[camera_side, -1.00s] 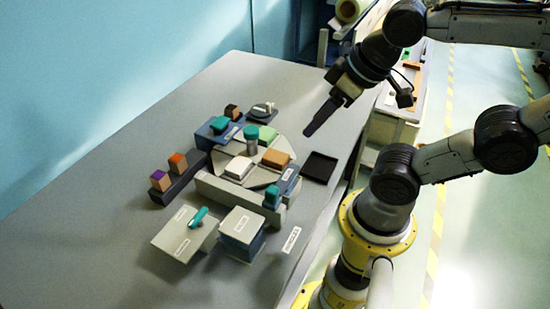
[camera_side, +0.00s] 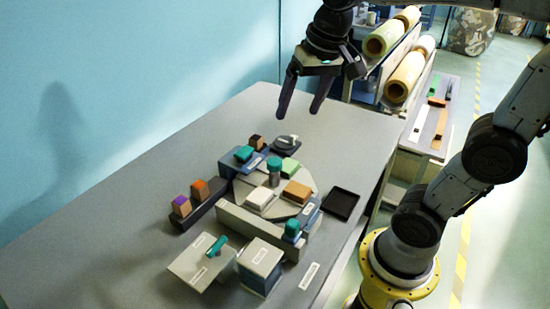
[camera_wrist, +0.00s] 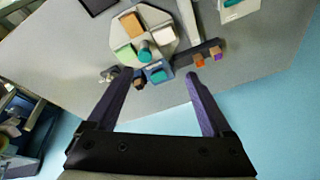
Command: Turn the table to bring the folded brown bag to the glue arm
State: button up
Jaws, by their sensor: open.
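A round grey turntable (camera_side: 274,212) sits mid-table in the side view; it also shows at the top of the wrist view (camera_wrist: 172,17). On it lie a brown block (camera_side: 297,191), which looks like the folded brown bag, a white block (camera_side: 262,197) and a green block (camera_side: 289,167). The brown block is at the turntable's right side, also seen in the wrist view (camera_wrist: 131,24). A teal-topped post (camera_side: 274,165) stands at the middle. I cannot tell which part is the glue arm. My gripper (camera_side: 299,108) is open and empty, above the table behind the turntable.
A blue station with a teal block (camera_side: 245,154) adjoins the turntable's back left. A dark rail carries purple-topped (camera_side: 181,205) and orange-topped (camera_side: 200,188) blocks. A black tray (camera_side: 341,205) lies right. The table's far end is clear.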

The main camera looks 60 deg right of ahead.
jog(key=w+d+f+m+g, duration=0.2)
jog(key=w+d+f, duration=0.15)
jog(key=w, duration=0.45)
jog(key=m+g, duration=0.1)
send_over(274, 161)
notch_tip(274, 161, down, 6)
notch_tip(274, 161, down, 13)
jog(key=shift+r, duration=0.1)
grip_shut()
